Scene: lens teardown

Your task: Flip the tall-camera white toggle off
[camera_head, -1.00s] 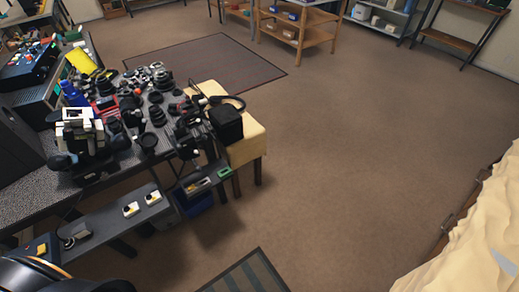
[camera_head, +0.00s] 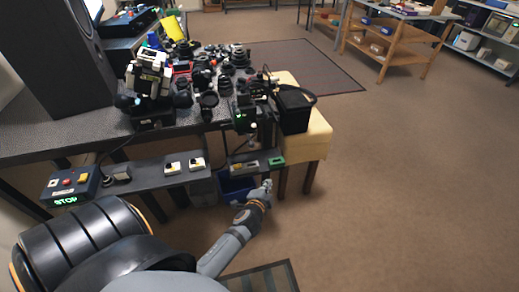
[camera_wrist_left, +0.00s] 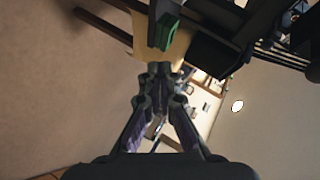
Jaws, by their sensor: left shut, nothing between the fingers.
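Two white switch blocks with dark and yellow parts, one left (camera_head: 172,167) and one right (camera_head: 197,163), sit on the dark rail (camera_head: 145,176) along the table's front. Which belongs to the tall camera, and their toggle positions, I cannot tell. A dark camera rig (camera_head: 243,114) stands at the table's right end. My left gripper (camera_head: 267,185) is shut and empty, just below the rail's right end, near a green block (camera_head: 276,161). In the left wrist view its closed fingers (camera_wrist_left: 160,72) point towards a green part (camera_wrist_left: 164,32), apart from it. My right gripper is not in view.
A blue control box (camera_head: 69,186) with a green STOP display sits at the rail's left end. Lenses and camera parts crowd the table (camera_head: 50,137). A black box (camera_head: 293,108) rests on a yellow-topped stand (camera_head: 318,135). Open floor lies to the right.

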